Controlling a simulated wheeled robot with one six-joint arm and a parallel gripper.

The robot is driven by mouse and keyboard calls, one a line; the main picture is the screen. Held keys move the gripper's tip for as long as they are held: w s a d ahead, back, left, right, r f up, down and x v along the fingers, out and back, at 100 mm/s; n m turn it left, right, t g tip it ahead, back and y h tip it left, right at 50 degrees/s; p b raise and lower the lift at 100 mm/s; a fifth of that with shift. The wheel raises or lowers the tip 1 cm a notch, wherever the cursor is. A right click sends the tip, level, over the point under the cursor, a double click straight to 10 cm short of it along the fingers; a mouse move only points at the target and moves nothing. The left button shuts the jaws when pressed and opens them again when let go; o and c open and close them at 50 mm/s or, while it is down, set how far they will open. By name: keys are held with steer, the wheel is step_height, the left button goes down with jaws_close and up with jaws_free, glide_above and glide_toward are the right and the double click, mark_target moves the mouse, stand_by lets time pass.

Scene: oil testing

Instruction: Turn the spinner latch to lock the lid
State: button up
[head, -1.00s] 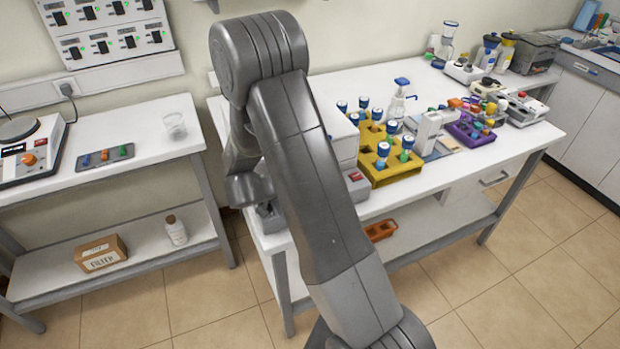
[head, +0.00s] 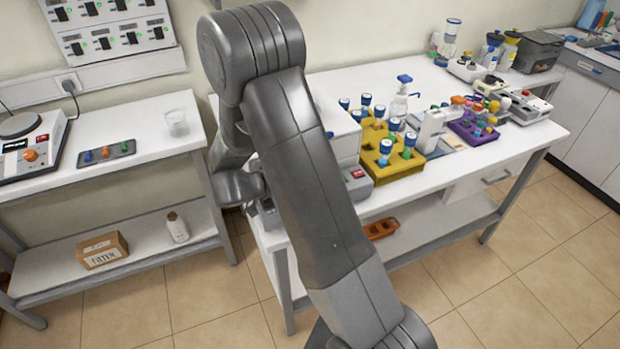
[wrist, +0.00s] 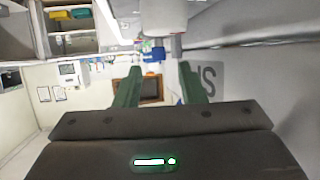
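In the wrist view, my gripper (wrist: 158,72) has two green fingers spread apart, with nothing held between them. A pale rounded block (wrist: 150,18) with a small grey post is at the top, beyond the fingertips. I cannot tell whether this is the spinner latch. A pale surface with large dark letters (wrist: 207,77) lies behind the right finger. In the head view, a white boxy device (head: 345,138) with a grey, red-marked front part (head: 357,180) stands partly behind my arm. My arm hides the gripper there, and I cannot make out the lid or latch.
The white bench (head: 440,170) holds a yellow rack (head: 385,163) of blue-capped tubes, a purple rack (head: 470,130) and a pump bottle (head: 400,100). A side table (head: 150,146) stands left, with a gap between. An orange tray (head: 382,229) is on the lower shelf.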

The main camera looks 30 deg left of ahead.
steer(key=b+v, duration=0.1)
steer(key=v, duration=0.9)
steer(key=shift+s+a, duration=0.1)
